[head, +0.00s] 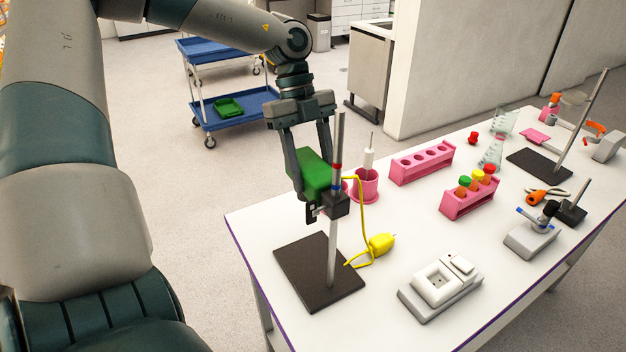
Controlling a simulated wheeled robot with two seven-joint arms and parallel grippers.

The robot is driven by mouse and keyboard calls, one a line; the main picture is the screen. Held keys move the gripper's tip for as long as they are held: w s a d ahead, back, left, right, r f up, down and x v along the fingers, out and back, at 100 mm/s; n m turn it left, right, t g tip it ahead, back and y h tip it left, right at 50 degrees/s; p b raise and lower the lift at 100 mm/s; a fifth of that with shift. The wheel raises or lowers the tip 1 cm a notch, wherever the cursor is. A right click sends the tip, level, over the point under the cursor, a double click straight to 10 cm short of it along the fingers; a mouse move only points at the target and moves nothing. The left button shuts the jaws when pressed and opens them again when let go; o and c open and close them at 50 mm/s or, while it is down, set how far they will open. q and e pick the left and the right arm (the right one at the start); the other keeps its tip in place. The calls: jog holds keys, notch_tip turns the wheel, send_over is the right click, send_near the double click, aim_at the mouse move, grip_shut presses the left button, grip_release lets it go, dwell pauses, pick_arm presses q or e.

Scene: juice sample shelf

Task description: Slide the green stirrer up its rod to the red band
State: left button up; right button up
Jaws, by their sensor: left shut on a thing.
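The green stirrer (316,174) is a block with a black clamp (336,204) that sits around the upright metal rod (332,255). The rod stands on a dark base plate (305,285) at the near left of the table. A red band (337,166) circles the rod a little above the clamp, with a bluish band between them. My left gripper (312,180) comes down from above and is shut on the green stirrer, a finger on each side. The lower end of one finger is partly hidden by the stirrer. My right gripper is not in view.
A yellow plug and cable (380,244) lie beside the base plate. A pink cup (366,186) stands just behind the rod. Pink tube racks (421,165), a white scale (440,287) and a second stand (541,162) are farther right.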

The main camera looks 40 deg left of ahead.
aim_at(312, 163)
pick_arm(q)
notch_tip(312, 163, up, 6)
jog(key=shift+r+p, duration=0.15)
jog(key=shift+p, duration=0.15)
jog(key=o, duration=1.5)
jog(key=shift+w+a+r+b, duration=0.15)
jog(key=shift+a+r+b, duration=0.2)
jog(key=shift+r, duration=0.15)
jog(key=b+v, duration=0.3)
jog(key=v, duration=1.3)
jog(key=shift+s, duration=0.2)
